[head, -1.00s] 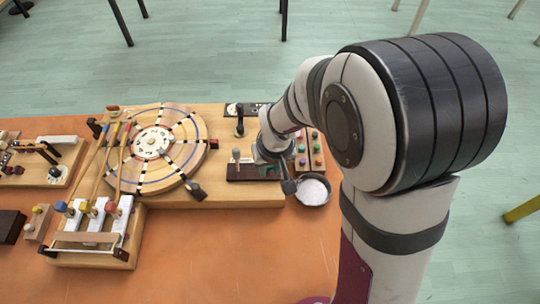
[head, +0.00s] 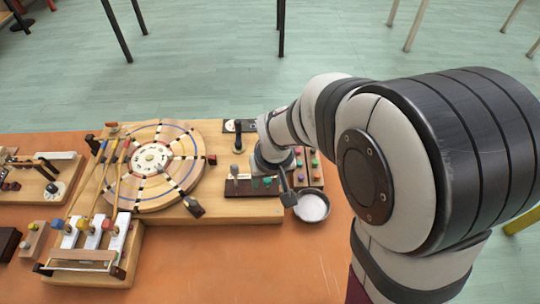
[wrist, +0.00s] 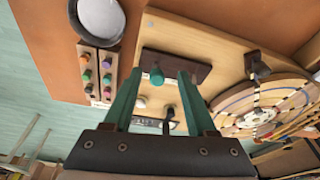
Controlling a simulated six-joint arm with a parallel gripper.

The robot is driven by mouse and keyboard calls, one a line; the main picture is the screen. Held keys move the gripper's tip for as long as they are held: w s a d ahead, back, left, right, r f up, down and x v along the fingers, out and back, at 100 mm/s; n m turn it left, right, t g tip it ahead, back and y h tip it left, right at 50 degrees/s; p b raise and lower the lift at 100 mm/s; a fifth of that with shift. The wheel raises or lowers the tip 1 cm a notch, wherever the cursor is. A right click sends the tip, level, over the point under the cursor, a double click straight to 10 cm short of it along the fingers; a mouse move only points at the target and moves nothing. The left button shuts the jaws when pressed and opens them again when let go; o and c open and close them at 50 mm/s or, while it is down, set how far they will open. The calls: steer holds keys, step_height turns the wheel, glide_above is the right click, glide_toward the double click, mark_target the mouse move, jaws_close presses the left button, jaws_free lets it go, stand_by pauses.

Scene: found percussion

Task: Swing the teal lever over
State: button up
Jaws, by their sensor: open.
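The teal lever shows in the wrist view as a round teal knob (wrist: 156,75) on a dark red-brown base plate (wrist: 203,72). The base plate also shows in the head view (head: 235,190), at the front right of the wooden board. My gripper (wrist: 160,73) is open, with its two teal fingers pointing toward the base plate. In the wrist view the knob appears between the fingertips, nearer the left one. I cannot tell whether a finger touches it. In the head view my wrist hides part of this area, and small teal shapes there are hard to tell apart.
A metal bowl of white material (head: 312,207) stands right of the board. A black lever (head: 238,137) stands behind the base plate. A large patterned disc (head: 155,165) lies to the left. Clear orange tabletop (head: 210,260) lies in front.

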steer(key=a+v, duration=0.1)
steer(key=v, duration=1.2)
steer(key=shift+d+r, duration=0.2)
steer(key=shift+d, duration=0.25)
steer(key=shift+s, duration=0.1)
steer(key=shift+c, duration=0.4)
steer(key=shift+g+h, duration=0.7)
steer(key=shift+g, duration=0.2)
steer(key=w+a+f, duration=0.1)
steer(key=w, duration=0.2)
steer(key=w+a+f, duration=0.1)
steer(key=w, duration=0.3)
steer(key=w+a, duration=0.1)
steer(key=w, duration=0.2)
steer(key=shift+w+f, duration=0.35)
steer(key=shift+f, duration=0.05)
jaws_close()
steer(key=f, duration=0.3)
steer(key=s+f, duration=0.1)
steer(key=f, duration=0.3)
steer(key=d+f, duration=0.1)
steer(key=f, duration=0.2)
steer(key=shift+s+f, duration=0.3)
steer(key=shift+s, duration=0.1)
steer(key=shift+s+d+f, duration=0.15)
steer(key=shift+s+f, duration=0.05)
steer(key=shift+s, duration=0.5)
